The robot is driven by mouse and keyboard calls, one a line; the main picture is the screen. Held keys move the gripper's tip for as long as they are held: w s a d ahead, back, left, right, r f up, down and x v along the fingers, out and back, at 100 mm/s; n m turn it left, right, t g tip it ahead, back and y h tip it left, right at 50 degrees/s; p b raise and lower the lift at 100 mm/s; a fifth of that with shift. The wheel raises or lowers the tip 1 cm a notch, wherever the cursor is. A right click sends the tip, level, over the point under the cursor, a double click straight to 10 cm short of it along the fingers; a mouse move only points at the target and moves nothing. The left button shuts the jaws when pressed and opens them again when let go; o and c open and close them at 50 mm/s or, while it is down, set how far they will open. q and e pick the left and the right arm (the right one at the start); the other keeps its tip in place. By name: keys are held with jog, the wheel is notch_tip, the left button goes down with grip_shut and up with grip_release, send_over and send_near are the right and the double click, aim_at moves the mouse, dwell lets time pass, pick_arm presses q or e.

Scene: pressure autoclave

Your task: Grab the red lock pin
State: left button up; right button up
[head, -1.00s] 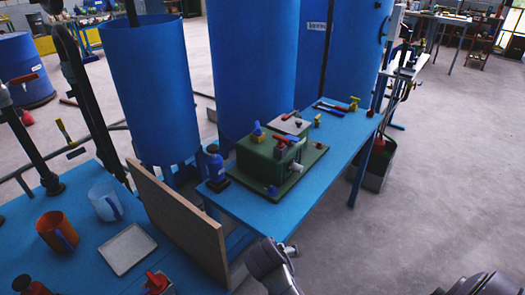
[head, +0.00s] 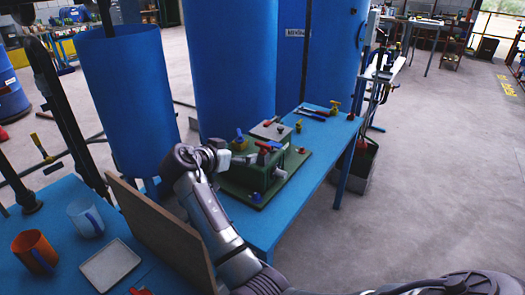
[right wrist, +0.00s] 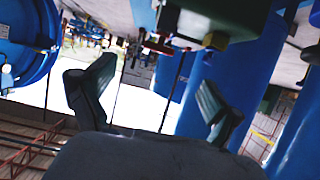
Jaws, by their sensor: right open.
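A green box-shaped device (head: 255,178) stands on a green base plate on the blue bench. A red handle-like part (head: 269,145) sits on its top front edge; I cannot tell if this is the lock pin. My right gripper (head: 246,159) is at the left side of the device, small and partly blended with it. In the right wrist view, my right gripper (right wrist: 155,92) is open, with nothing visible between its fingers. A dark green body (right wrist: 215,18), seemingly the device, is at the top there, with a small red part (right wrist: 162,47) beyond the fingertips.
The blue bench (head: 320,160) also carries tools and yellow fittings behind the device. A brown board (head: 160,235) stands upright left of my right arm. A large blue tank (head: 235,70) rises behind. The floor at right is open.

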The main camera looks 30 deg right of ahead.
send_near(263, 144)
jog(key=x, duration=0.4)
jog(key=shift+w+d+f+p, duration=0.15)
jog(key=shift+d+p, duration=0.1)
jog(key=shift+p, duration=0.15)
jog(key=shift+p+x, duration=0.5)
jog(key=shift+x, duration=2.3)
jog(key=shift+a, duration=0.1)
jog(key=shift+c, duration=0.2)
jog(key=c, duration=1.2)
